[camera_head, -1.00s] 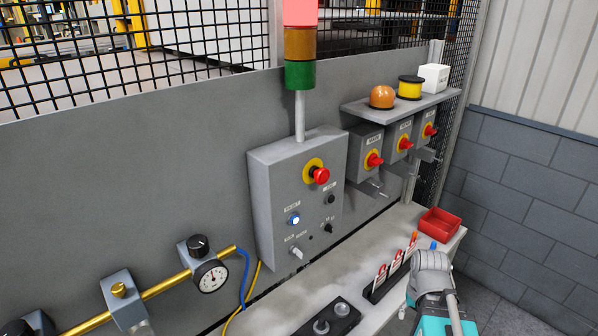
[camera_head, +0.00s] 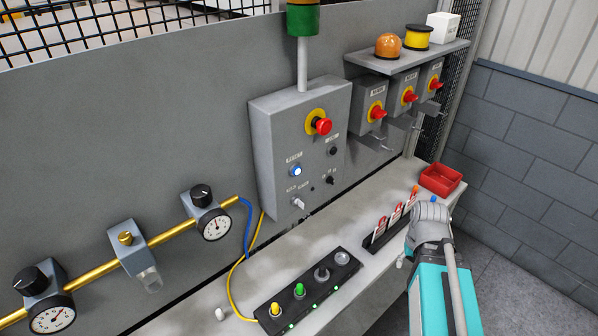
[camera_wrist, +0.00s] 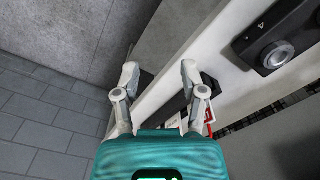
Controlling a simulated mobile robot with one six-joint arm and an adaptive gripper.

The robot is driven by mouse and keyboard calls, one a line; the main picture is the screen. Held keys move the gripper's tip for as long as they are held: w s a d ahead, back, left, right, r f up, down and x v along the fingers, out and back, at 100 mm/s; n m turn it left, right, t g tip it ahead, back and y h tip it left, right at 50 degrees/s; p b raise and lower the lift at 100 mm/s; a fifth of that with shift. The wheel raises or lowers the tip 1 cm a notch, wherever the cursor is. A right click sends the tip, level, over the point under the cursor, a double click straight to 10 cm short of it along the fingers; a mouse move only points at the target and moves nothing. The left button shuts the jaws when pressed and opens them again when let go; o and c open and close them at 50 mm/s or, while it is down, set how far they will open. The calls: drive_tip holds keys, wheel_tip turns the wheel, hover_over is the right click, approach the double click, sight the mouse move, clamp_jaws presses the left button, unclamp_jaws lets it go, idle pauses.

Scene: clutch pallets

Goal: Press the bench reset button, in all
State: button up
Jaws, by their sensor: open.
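A grey control panel (camera_head: 270,140) on the back wall has a blue lit button (camera_head: 296,171), a red mushroom button on yellow (camera_head: 319,125) and several small switches. Its labels are too small to read. A black button box (camera_head: 288,301) on the bench carries a yellow button (camera_head: 275,309), a green button (camera_head: 299,291), a dark button (camera_head: 321,273) and a grey button (camera_head: 342,258). I cannot tell which is the reset button. My gripper is right of this box; its fingers are mostly hidden in the head view. In the wrist view my gripper (camera_wrist: 160,76) is open and empty, with a round button (camera_wrist: 277,55) upper right.
Red-tagged cards (camera_head: 384,224) stand in a black rack beside my arm. A red bin (camera_head: 440,180) is behind it. Several switch boxes (camera_head: 369,100) hang under a shelf. Gauges on a brass pipe (camera_head: 176,231) are at left. Grey floor (camera_head: 505,240) is clear at right.

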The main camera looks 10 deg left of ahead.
clamp_jaws()
idle(1.3)
